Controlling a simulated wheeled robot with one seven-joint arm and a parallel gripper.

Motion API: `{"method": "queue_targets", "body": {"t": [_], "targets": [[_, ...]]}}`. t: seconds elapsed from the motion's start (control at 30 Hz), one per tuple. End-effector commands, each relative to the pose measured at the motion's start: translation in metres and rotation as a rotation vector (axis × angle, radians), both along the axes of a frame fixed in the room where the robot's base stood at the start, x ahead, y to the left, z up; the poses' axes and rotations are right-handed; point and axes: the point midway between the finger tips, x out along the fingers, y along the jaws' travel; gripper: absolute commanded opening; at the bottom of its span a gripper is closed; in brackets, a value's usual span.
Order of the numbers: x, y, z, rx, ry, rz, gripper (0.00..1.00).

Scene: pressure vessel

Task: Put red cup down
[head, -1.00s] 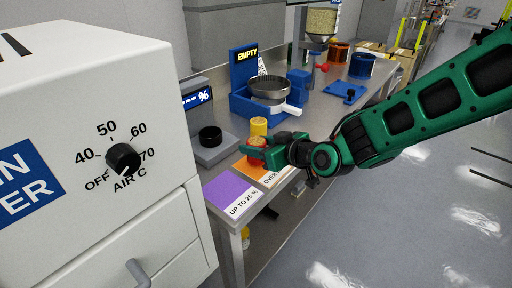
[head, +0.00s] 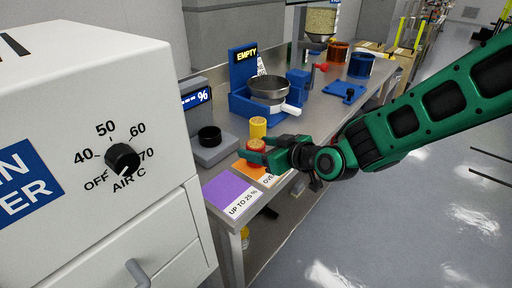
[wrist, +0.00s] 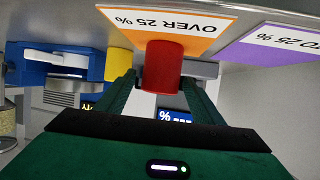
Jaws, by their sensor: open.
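The red cup (head: 256,158) stands upright on the orange mat marked "OVER 25 %" (head: 246,168), with something yellow showing at its top. In the wrist view the cup (wrist: 162,66) sits between my fingers, its base on the orange mat (wrist: 205,22). My gripper (head: 262,153) is open, with its fingers on either side of the cup. In the wrist view there is a gap at the right finger; whether the left finger touches the cup I cannot tell.
A yellow cup (head: 258,127) stands just behind the red cup. The purple mat (head: 229,191) lies to the left, nearer the table's front edge. A grey device with a black knob (head: 210,137) and a blue stand with a metal pan (head: 269,89) are behind. The white oven (head: 90,130) fills the left.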

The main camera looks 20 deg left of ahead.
Motion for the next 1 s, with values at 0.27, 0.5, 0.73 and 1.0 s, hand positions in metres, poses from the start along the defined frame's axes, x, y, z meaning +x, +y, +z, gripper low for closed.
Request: {"method": "queue_targets", "body": {"t": [0.27,0.5,0.73,1.0], "targets": [[-0.025,-0.042,0.021,0.002,-0.001,-0.003,0.61],[-0.043,-0.071,0.035,0.001,-0.002,-0.002,0.61],[-0.052,-0.084,0.041,0.001,-0.001,0.000,0.61],[-0.052,-0.085,0.041,0.000,0.000,0.000,0.61]]}}
